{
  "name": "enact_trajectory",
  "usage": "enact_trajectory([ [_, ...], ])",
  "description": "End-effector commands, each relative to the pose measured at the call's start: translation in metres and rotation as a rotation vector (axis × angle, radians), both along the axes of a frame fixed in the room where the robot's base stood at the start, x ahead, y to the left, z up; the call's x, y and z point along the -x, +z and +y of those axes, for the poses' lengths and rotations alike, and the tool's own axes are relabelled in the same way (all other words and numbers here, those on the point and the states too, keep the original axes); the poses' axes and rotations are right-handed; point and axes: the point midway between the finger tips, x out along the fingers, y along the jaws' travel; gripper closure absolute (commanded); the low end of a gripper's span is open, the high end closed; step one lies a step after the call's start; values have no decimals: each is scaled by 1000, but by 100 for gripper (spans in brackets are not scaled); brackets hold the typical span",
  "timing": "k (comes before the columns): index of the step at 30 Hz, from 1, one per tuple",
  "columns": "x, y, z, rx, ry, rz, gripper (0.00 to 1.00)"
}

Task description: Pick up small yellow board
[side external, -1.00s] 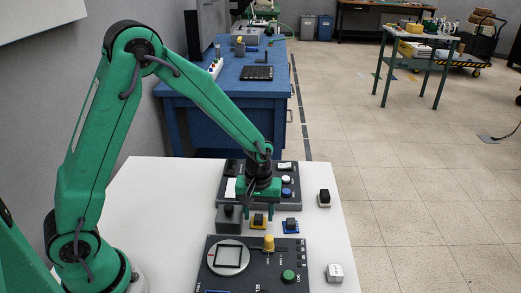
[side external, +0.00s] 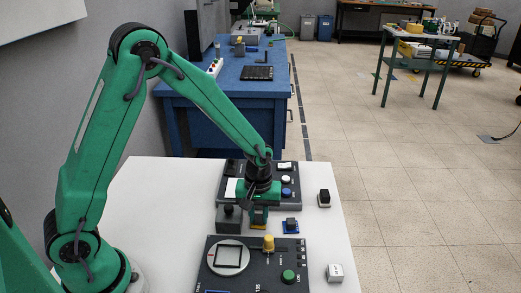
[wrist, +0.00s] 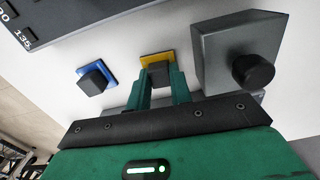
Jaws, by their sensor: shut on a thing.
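The small yellow board (wrist: 152,57) has a dark block (wrist: 159,73) on top of it. In the wrist view the two green fingers of my gripper (wrist: 160,80) are shut on this board's block, one on each side. In the side external view the yellow board (side external: 258,225) shows low between the fingers of my gripper (side external: 258,216), at the white table. I cannot tell whether it is lifted off the table. The blue board (side external: 291,228) with its own dark block lies just to the right; it also shows in the wrist view (wrist: 83,71).
A dark grey box with a black knob (side external: 229,218) stands close to the left of my gripper. A control panel (side external: 290,205) lies behind, and a panel with a round dial (side external: 210,285) lies in front. A black-topped block (side external: 324,198) and a white cube (side external: 335,272) stand at the right.

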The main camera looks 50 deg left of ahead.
Motion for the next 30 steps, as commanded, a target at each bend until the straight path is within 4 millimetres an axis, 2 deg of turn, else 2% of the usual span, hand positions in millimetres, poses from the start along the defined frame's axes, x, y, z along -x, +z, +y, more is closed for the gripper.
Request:
enact_trajectory([
  [11, 0, 5, 0, 0, 0, -1, 100],
  [17, -1, 21, 0, 0, 0, -3, 100],
  [22, 0, 44, -1, 1, -1, -4, 100],
  [30, 31, 72, -41, 1, -7, -4, 100],
])
